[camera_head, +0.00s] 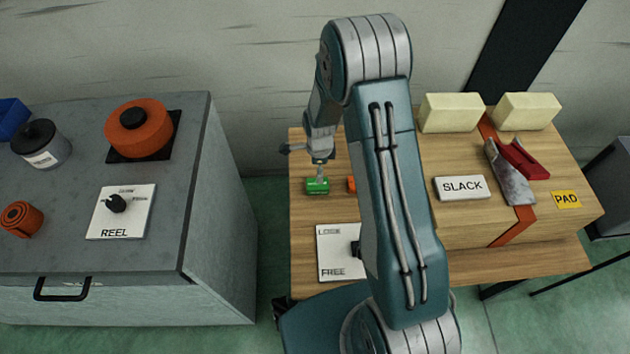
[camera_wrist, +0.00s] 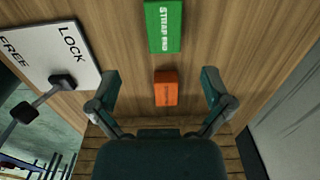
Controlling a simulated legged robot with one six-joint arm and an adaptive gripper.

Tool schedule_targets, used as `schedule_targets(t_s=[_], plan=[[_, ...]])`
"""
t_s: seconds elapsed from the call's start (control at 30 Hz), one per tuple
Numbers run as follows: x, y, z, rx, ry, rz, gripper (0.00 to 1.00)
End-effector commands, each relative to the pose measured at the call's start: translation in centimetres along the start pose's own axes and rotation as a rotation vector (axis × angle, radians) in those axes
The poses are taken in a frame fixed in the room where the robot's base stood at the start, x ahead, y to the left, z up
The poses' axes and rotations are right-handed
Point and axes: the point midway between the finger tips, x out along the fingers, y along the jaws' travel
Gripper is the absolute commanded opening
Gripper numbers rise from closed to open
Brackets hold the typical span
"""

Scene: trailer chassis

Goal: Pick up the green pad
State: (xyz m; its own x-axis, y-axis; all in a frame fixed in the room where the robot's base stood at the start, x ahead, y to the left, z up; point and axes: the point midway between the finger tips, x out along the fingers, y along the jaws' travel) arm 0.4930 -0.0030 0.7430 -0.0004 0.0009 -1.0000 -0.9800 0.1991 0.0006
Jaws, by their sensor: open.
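The green pad (camera_head: 317,186) lies on the wooden table top, near its left edge in the head view. In the wrist view the green pad (camera_wrist: 163,26), with white lettering reading STRAP PAD, is at the top, cut by the frame edge. My gripper (camera_wrist: 160,86) is open, its two fingers spread wide and apart from the pad, which appears beyond the fingertips. In the head view my gripper (camera_head: 318,158) appears just above the pad, small and partly hidden by my arm. Nothing shows held.
An orange block (camera_wrist: 166,88) lies below the pad, between my fingers in the wrist picture. A LOCK/FREE panel (camera_wrist: 45,42) with a dark lever stands left. In the head view, a SLACK block (camera_head: 462,188) and cream blocks (camera_head: 451,112) lie right, a grey REEL cabinet (camera_head: 215,200) left.

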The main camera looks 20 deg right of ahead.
Motion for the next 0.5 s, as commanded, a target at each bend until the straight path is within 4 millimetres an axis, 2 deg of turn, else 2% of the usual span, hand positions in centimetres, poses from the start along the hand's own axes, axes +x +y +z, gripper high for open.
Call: schedule_targets(t_s=[0.2,0.5], plan=[[3.6,0.0,0.0,-0.002,0.001,0.003,1.0],[6.2,-0.3,0.1,-0.004,0.0,0.002,1.0]])
